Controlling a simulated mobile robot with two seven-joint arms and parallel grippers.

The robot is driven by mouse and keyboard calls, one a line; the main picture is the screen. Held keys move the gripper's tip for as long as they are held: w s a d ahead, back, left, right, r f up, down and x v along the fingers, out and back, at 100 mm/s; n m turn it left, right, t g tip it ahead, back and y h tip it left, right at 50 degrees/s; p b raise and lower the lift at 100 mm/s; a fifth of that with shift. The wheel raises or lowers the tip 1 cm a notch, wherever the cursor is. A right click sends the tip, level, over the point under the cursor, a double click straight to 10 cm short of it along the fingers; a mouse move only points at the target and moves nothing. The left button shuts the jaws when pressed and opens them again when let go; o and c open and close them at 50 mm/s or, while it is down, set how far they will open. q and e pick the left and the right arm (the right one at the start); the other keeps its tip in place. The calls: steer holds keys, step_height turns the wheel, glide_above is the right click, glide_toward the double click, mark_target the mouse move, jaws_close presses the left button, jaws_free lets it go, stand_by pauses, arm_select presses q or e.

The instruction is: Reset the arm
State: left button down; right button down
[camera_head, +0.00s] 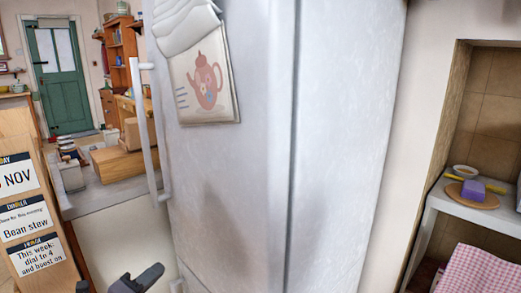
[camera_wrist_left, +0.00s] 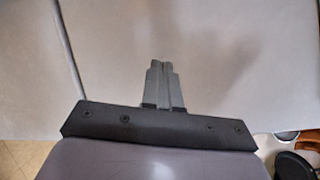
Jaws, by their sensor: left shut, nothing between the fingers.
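My left gripper (camera_head: 139,279) shows as a dark shape at the bottom edge of the head view, low in front of the white fridge (camera_head: 235,190). In the left wrist view its two grey fingers (camera_wrist_left: 162,75) are pressed together with nothing between them. A plain pale surface fills the background behind the fingers there; I cannot tell whether they touch it. Most of the left arm is hidden below the head view. My right gripper is in neither view.
The fridge has a long vertical handle (camera_head: 146,125) and a hanging teapot cloth (camera_head: 205,85). A wooden board with notes (camera_head: 35,215) stands at left. A green door (camera_head: 58,75) is far back.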

arm_select(q)
steer(key=s+d+f+n+g+y+p, duration=0.1)
steer(key=s+d+f+n+g+y, duration=0.1)
steer(key=s+f+n, duration=0.5)
steer(key=s+d+f+n+g+y+p, duration=0.2)
steer(key=s+f+n, duration=0.6)
steer(key=s+n, duration=0.9)
steer(key=s+g, duration=0.1)
steer(key=s, duration=0.1)
steer(key=shift+s+n+y, duration=0.3)
steer(key=shift+s+y, duration=0.1)
